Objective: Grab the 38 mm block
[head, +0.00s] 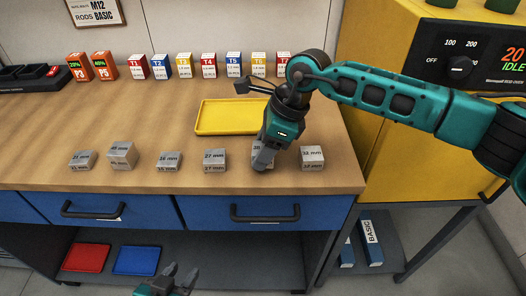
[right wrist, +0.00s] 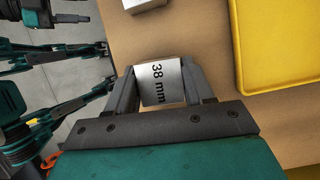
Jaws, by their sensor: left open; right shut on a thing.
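The 38 mm block (right wrist: 160,83) is a grey metal block with its label readable between my right gripper's fingers in the right wrist view. In the head view it (head: 257,161) is at the front of the bench, mostly hidden by that gripper. My right gripper (head: 264,160) reaches down over it from above, and is shut on it, one finger on each side (right wrist: 162,90). The block appears to be at bench level; I cannot tell if it is lifted. My left gripper (head: 178,279) is open and empty, low in front of the bench.
Other grey blocks stand in the row: one marked 27 mm (head: 214,161) to the left, one marked 32 mm (head: 312,158) to the right, several further left. A yellow tray (head: 215,118) lies behind. Small labelled boxes (head: 184,66) line the back.

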